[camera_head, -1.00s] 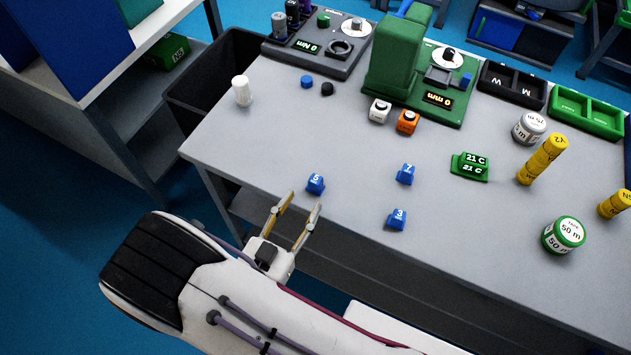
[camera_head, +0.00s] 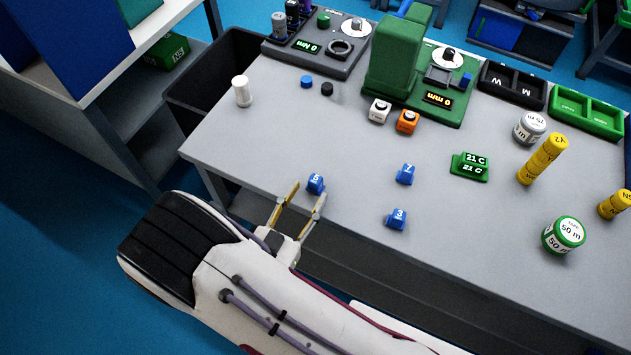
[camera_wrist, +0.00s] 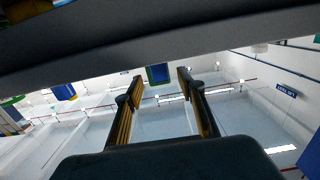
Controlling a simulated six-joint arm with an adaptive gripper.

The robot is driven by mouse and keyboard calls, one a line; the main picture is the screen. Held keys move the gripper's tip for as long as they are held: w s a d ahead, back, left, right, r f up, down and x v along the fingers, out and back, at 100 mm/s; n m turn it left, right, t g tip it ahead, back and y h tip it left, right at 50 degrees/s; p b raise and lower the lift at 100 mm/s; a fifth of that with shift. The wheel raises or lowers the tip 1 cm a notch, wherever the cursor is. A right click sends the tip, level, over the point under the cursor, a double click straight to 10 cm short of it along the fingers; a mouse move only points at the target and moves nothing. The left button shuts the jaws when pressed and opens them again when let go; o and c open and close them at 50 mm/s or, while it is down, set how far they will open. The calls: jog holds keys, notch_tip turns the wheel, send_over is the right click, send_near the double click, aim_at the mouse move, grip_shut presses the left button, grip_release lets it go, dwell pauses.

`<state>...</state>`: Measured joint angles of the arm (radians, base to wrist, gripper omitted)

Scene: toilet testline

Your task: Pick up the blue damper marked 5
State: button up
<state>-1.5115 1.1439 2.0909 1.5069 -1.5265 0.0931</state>
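The blue damper marked 5 (camera_head: 316,184) stands on the grey table near its front edge. My gripper (camera_head: 306,190) is open at that edge, its two fingers pointing toward this damper, which shows at or just beyond the fingertips. In the wrist view my gripper's open fingers (camera_wrist: 160,84) have a blue block (camera_wrist: 158,74) between and beyond their tips, likely the damper; its mark cannot be read there. Whether a finger touches the damper cannot be told.
Blue dampers marked 7 (camera_head: 405,174) and 3 (camera_head: 397,219) stand to the right. A white cylinder (camera_head: 242,91), a white block (camera_head: 379,110) and an orange block (camera_head: 407,122) are farther back. The table (camera_head: 270,135) is clear just behind the damper.

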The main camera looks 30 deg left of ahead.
aim_at(313, 186)
jog(key=shift+w, duration=0.15)
jog(key=shift+w, duration=2.45)
grip_shut()
